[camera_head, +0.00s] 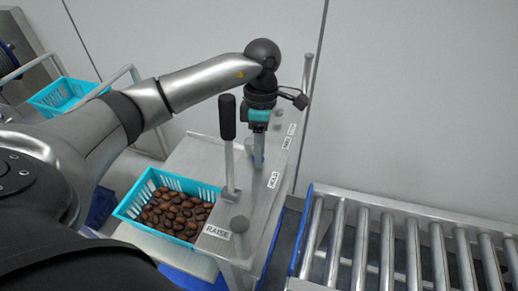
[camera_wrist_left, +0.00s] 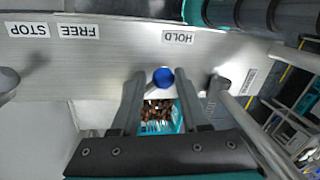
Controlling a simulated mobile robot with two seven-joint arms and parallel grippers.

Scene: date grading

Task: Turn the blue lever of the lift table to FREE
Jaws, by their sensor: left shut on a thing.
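The blue lever (camera_wrist_left: 163,77) shows its round blue end between my left fingers in the wrist view, beside the HOLD label (camera_wrist_left: 178,37). My left gripper (camera_head: 258,160) points down over the lift table's metal panel (camera_wrist_left: 110,60) and is shut on the blue lever. The fingers hide most of the lever in the head view. The FREE label (camera_wrist_left: 78,31) and the STOP label (camera_wrist_left: 28,30) lie further left in the wrist view. In the head view the FREE label (camera_head: 287,143) is beyond the HOLD label (camera_head: 273,180). My right gripper is not in view.
An upright lever with a black grip (camera_head: 228,118) stands close to my left gripper, near the RAISE label (camera_head: 217,232). A turquoise crate of dates (camera_head: 125,210) sits at the left. A roller conveyor (camera_head: 400,215) is at the right, a plain wall behind.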

